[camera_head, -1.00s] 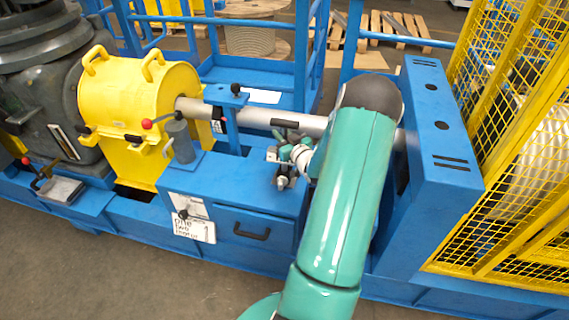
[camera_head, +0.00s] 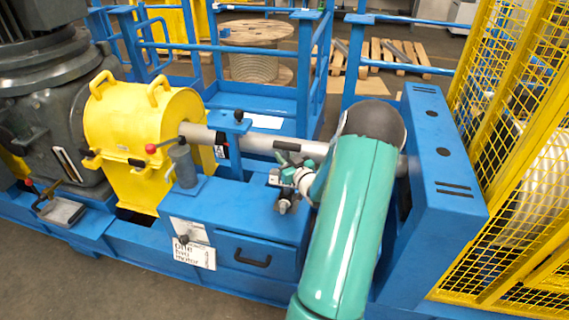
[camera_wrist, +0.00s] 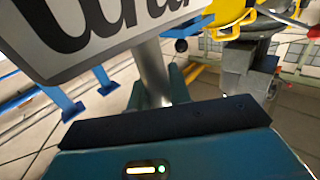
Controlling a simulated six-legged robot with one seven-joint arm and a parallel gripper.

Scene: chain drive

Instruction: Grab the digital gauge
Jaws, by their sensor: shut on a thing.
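My gripper (camera_head: 286,186) is in the head view at the end of the teal arm, low over the blue cover and just in front of the grey shaft. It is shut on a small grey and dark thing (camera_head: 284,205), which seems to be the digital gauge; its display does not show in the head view. In the wrist view my gripper's dark front edge and teal body with a lit indicator fill the bottom. A white panel with large dark lettering (camera_wrist: 90,30) is very close at the upper left; I cannot tell what it belongs to.
The grey shaft (camera_head: 260,143) runs from the yellow housing (camera_head: 140,120) toward the blue upright box (camera_head: 440,150). A grey cylinder (camera_head: 184,165) stands on the blue cover left of my gripper. A yellow mesh guard (camera_head: 510,170) closes the right side. Bare floor lies in front.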

